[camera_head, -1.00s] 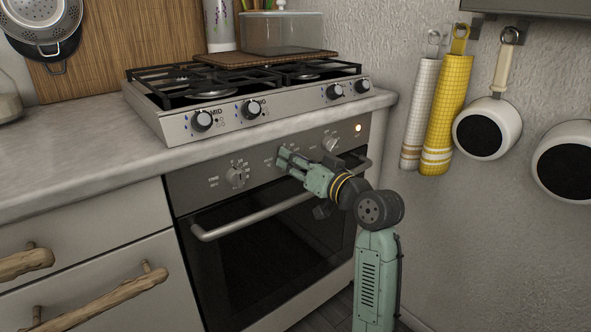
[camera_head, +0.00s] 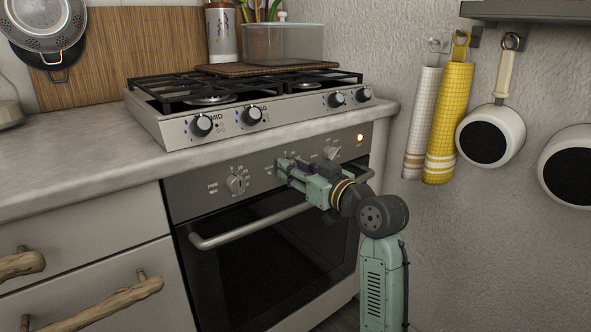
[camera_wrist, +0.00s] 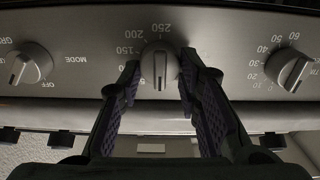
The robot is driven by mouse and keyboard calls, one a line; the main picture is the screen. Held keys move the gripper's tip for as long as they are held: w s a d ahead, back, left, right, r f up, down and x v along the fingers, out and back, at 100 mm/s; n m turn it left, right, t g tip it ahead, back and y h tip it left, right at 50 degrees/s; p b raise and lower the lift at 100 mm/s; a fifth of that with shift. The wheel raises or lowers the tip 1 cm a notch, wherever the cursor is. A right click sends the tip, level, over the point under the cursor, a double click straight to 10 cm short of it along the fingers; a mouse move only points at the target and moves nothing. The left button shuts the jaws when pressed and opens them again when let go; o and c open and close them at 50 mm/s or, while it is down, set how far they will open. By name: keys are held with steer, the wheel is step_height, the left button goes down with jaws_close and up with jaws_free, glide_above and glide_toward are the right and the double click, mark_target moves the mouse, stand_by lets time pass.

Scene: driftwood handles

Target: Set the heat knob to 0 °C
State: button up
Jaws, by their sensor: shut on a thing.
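The heat knob (camera_wrist: 158,68) is a round metallic dial with a raised bar, in the middle of the wrist view. That view shows its printed numbers upside down, with 250, 200 and 150 readable around its edge. The bar stands about upright in the picture; I cannot tell which number it marks. My gripper (camera_wrist: 160,63) is shut on the knob, one purple-padded finger on each side. In the head view my gripper (camera_head: 281,170) reaches the oven panel (camera_head: 210,170) from the right and hides the knob.
The mode knob (camera_wrist: 28,66) and timer knob (camera_wrist: 289,68) flank the heat knob. The oven handle (camera_head: 250,224) runs just below the panel. The gas hob (camera_head: 240,100) stands above.

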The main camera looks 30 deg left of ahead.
steer(key=o, duration=1.1)
steer(key=shift+d, duration=0.1)
steer(key=v, duration=1.1)
steer(key=shift+s+d, duration=0.2)
steer(key=shift+d, duration=0.15)
